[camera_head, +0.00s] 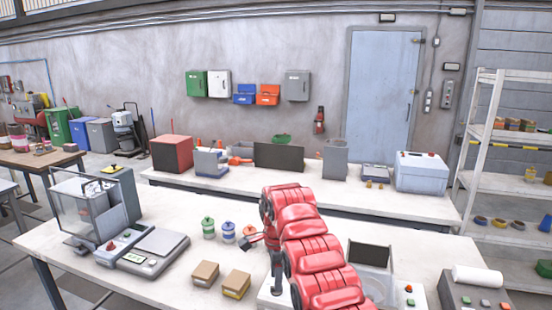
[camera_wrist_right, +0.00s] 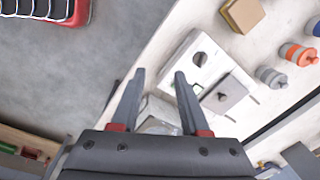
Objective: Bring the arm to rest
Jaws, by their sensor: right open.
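My red right arm (camera_head: 315,250) reaches up from the bottom of the head view over the white workbench (camera_head: 180,285). Beyond the fingers, the wrist view shows a pale plate with a round hole (camera_wrist_right: 187,55) and a grey block (camera_wrist_right: 223,92). My left gripper is not in view.
A clear-walled machine (camera_head: 85,205) and scale (camera_head: 155,246) stand at the bench's left. Cardboard boxes (camera_head: 236,284) and small capped jars (camera_head: 208,228) lie left of the arm. A dark-lidded box (camera_head: 370,255) and white roll (camera_head: 477,276) are to its right.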

